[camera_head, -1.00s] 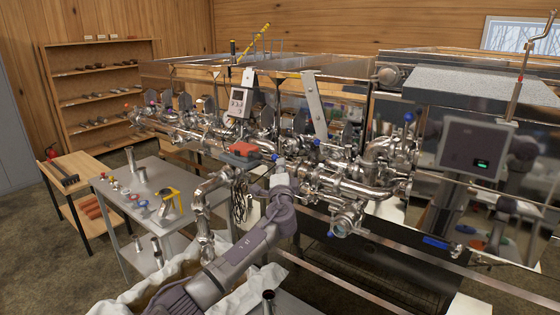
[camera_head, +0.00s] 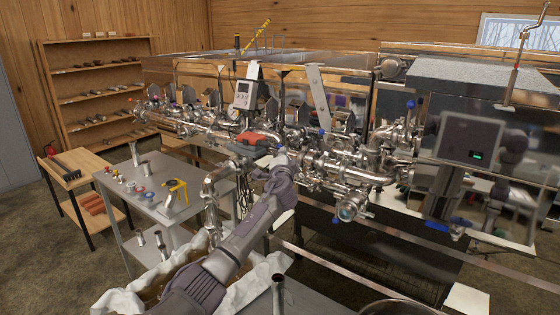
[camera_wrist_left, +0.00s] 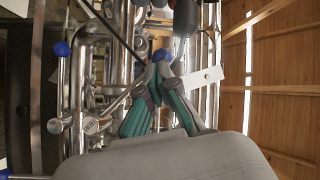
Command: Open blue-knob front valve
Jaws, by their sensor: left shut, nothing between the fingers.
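My left gripper (camera_head: 281,154) is at the pipework near the middle of the head view. In the left wrist view its green-padded fingers (camera_wrist_left: 160,62) are shut with nothing between them, their tips among steel pipes. A blue knob (camera_head: 279,147) shows right by the gripper tip in the head view; I cannot tell if they touch. Other blue knobs are on a lower valve (camera_head: 334,221) and an upper valve (camera_head: 410,104). My right gripper is not in view.
Steel pipes (camera_head: 345,177) run along the evaporator's front. A red-and-grey box (camera_head: 250,140) sits left of the gripper. A grey display (camera_head: 468,140) stands at right. A metal table (camera_head: 195,235) with fittings and a yellow tool is at left, beside a white-lined bin (camera_head: 120,300).

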